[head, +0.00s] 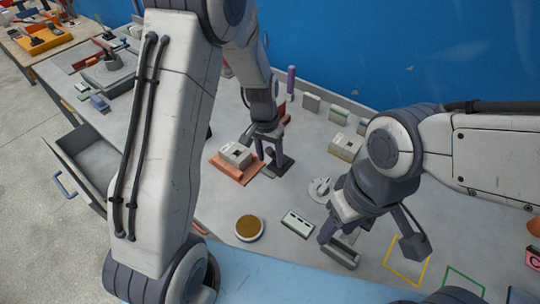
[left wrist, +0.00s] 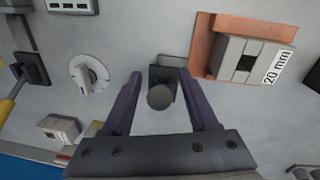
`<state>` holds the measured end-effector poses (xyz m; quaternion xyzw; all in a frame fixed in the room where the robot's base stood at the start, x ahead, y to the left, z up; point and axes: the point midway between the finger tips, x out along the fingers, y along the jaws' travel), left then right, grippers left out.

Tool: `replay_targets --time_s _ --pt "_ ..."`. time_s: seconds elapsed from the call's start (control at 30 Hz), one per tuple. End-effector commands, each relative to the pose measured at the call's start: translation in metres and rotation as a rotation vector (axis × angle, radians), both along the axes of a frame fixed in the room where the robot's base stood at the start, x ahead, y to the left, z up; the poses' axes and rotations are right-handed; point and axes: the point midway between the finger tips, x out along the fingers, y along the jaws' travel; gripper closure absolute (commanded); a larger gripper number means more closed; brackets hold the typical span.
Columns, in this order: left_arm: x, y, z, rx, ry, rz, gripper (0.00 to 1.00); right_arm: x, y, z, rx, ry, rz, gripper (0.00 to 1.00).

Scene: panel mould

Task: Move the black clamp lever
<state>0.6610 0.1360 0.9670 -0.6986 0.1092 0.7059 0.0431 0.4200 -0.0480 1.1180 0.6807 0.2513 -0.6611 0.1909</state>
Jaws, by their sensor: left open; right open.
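The black clamp lever shows in the left wrist view as a dark base (left wrist: 166,72) with a round grey knob (left wrist: 160,97) facing the camera. It lies between the two spread fingers of my left gripper (left wrist: 161,84), with a gap on each side. In the head view its dark base plate (head: 281,166) stands on the bench, and the left gripper (head: 270,153) hangs over it, open, partly hiding it. My right gripper (head: 372,243) is open at the bench's front right, above a grey bar-shaped piece (head: 344,251).
An orange tray (head: 225,170) with a grey block sits close left of the lever. A white dial (head: 320,189) is to its right. A brown disc (head: 249,228) and a pale block (head: 297,224) lie in front. The blue wall (head: 330,50) stands behind.

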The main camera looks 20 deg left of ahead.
Motion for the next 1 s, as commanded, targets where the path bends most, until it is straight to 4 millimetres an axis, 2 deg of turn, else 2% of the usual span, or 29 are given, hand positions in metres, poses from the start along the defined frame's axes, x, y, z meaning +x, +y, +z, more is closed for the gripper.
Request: replay_targets --time_s 0.3,0.33,0.47,0.5,1.0 --pt "-0.0003 -0.0005 -0.0045 0.000 0.000 -0.001 0.41 0.0000 0.0001 0.0004 0.000 0.000 0.000 0.50" --pt "-0.0003 -0.0005 -0.0044 0.000 0.000 -0.001 0.44 0.0001 0.0000 0.0004 0.000 0.000 0.000 0.50" --pt "-0.0002 -0.0005 -0.0042 0.000 0.000 0.000 0.94 0.0001 0.0000 0.0004 0.000 0.000 0.000 0.50" --pt "-0.0003 -0.0004 -0.0042 0.000 0.000 0.000 1.00 0.0000 0.0000 0.0004 0.000 0.000 0.000 0.50" --pt "0.0002 -0.0002 -0.0037 0.001 -0.001 0.000 1.00 0.0000 0.0000 0.0005 0.000 0.000 0.000 0.50"
